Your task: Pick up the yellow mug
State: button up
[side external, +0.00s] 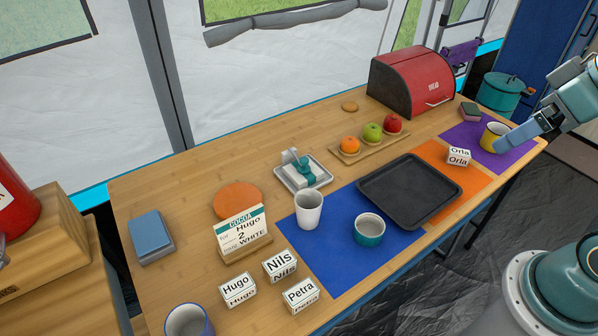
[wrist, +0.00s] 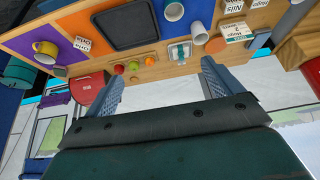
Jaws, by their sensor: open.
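The yellow mug (side external: 494,136) stands upright on the purple mat (side external: 513,155) at the right end of the table in the side view. In the wrist view the yellow mug (wrist: 46,50) is at the upper left, well off to the side of my fingers. My gripper (side external: 505,142) shows at the right of the side view, with its fingers just in front of the mug and overlapping it in the picture. I cannot tell whether they touch. In the wrist view my gripper (wrist: 160,80) is open, with nothing between its fingers.
A name block (side external: 459,157) marked Orla sits on the orange mat (side external: 448,180), left of the mug. A dark tray (side external: 410,191) lies further left. A red bread box (side external: 411,82) and small sponge (side external: 469,112) stand behind. A teal pot (side external: 501,93) is beyond the table.

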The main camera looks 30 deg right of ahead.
jog(key=shift+o, duration=0.5)
